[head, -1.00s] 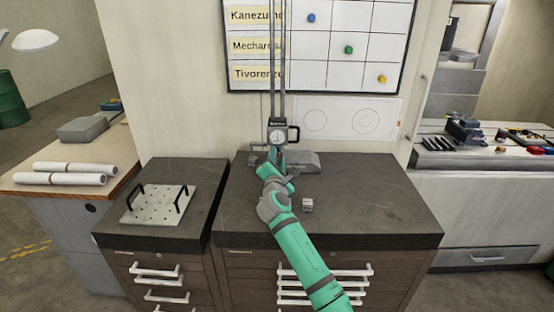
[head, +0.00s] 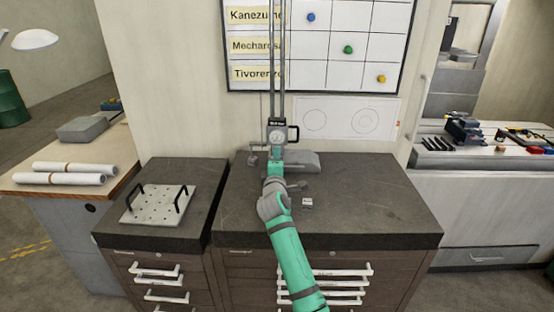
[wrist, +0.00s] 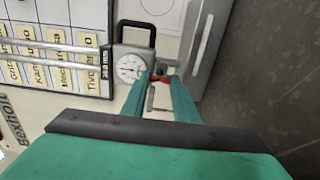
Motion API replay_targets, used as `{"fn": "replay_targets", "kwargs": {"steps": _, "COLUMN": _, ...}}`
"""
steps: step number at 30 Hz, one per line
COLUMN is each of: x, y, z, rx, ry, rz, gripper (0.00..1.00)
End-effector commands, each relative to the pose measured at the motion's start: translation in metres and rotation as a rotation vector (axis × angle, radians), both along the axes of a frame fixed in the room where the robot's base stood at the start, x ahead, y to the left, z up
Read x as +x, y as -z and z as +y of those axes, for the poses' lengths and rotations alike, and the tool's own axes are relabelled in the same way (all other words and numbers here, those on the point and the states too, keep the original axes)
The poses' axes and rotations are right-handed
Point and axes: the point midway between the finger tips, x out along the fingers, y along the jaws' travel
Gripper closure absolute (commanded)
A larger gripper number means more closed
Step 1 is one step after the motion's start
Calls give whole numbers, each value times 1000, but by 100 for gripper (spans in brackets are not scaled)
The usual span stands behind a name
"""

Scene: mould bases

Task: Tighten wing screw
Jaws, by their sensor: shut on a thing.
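A height gauge with twin columns, a round dial (head: 278,136) and a black crank handle stands at the back of the dark cabinet top. In the wrist view its dial (wrist: 131,68) is just left of my fingertips. My gripper (wrist: 161,80) points at the gauge, right beside the dial, with its green fingers around a small red part (wrist: 163,79), which appears to be the wing screw. The fingers hide part of it. In the head view my gripper (head: 275,168) is just below the dial and covers the screw.
A grey gauge base (head: 301,160) lies behind my gripper. A small metal block (head: 307,203) sits on the cabinet top right of my wrist. A perforated plate with black handles (head: 157,205) is on the left cabinet. The right part of the top is clear.

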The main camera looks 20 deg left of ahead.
Motion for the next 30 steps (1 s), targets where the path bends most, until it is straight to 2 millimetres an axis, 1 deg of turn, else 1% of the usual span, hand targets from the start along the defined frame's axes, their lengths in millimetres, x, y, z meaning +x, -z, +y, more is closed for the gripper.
{"fn": "replay_targets", "kwargs": {"steps": 16, "x": 1, "y": 1, "z": -1, "rx": 23, "ry": 1, "rz": 8, "gripper": 96}}
{"fn": "replay_targets", "kwargs": {"steps": 17, "x": 1, "y": 1, "z": -1, "rx": 23, "ry": 1, "rz": 8, "gripper": 66}}
{"fn": "replay_targets", "kwargs": {"steps": 18, "x": 1, "y": 1, "z": -1, "rx": 22, "ry": 1, "rz": 7, "gripper": 57}}
{"fn": "replay_targets", "kwargs": {"steps": 19, "x": 1, "y": 0, "z": -1, "rx": 22, "ry": 1, "rz": 7, "gripper": 55}}
{"fn": "replay_targets", "kwargs": {"steps": 30, "x": 0, "y": 2, "z": 0, "rx": 7, "ry": 1, "rz": 5, "gripper": 55}}
